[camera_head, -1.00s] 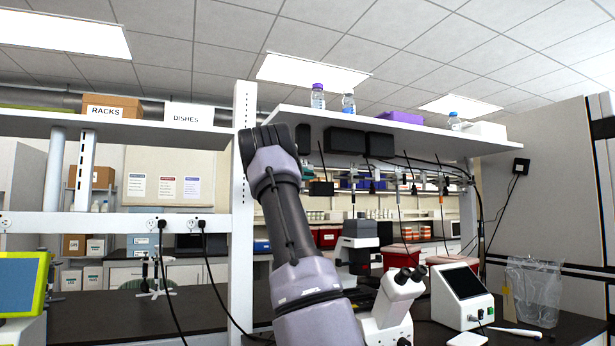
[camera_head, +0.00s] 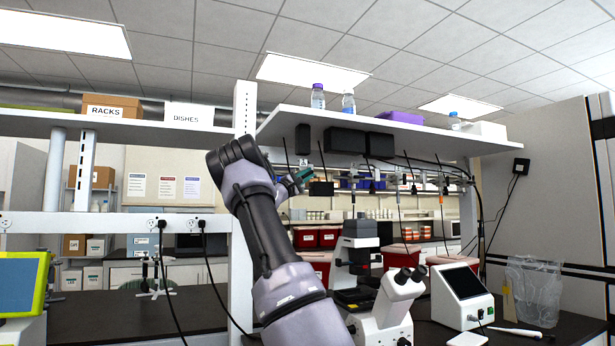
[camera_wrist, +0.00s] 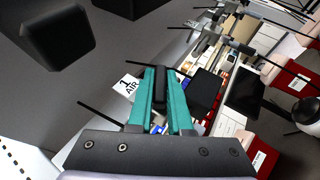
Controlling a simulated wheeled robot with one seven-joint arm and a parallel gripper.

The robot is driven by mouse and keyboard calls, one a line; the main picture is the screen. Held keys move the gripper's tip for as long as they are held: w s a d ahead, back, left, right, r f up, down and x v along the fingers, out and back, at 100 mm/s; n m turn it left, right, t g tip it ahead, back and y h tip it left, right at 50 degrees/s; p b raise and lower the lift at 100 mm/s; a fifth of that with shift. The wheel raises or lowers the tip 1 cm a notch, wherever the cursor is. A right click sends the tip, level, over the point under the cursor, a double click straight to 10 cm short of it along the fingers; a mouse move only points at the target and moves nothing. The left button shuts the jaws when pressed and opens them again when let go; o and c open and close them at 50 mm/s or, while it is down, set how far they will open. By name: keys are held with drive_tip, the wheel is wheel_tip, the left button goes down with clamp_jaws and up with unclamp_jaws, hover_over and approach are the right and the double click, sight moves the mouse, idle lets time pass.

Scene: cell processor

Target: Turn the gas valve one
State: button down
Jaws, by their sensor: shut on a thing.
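My gripper (camera_head: 299,178) has teal fingers and is raised under the front left part of the shelf in the head view. In the wrist view my gripper (camera_wrist: 161,72) is shut on a dark, narrow piece, which looks like the handle of gas valve one (camera_wrist: 160,88). A white label "1 AIR" (camera_wrist: 128,85) sits just left of the fingers. The rest of the valve body is mostly hidden by the fingers. In the head view the held part is too small to make out.
More valves (camera_wrist: 240,46) run in a row to the right under the shelf (camera_head: 420,143). Black boxes (camera_head: 345,141) hang from the shelf close to my arm. A white post (camera_head: 243,230) stands to the left. A microscope (camera_head: 392,305) stands on the bench below.

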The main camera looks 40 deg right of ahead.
drive_tip(key=shift+f+n+t+h, duration=0.1)
drive_tip(key=shift+n+t+h, duration=0.8)
drive_tip(key=shift+n+t, duration=0.2)
drive_tip(key=c, duration=0.8)
unclamp_jaws()
drive_tip(key=shift+c, duration=0.2)
drive_tip(key=v, duration=1)
drive_tip(key=shift+a+f, duration=0.15)
drive_tip(key=shift+f, duration=0.2)
drive_tip(key=shift+s, duration=0.1)
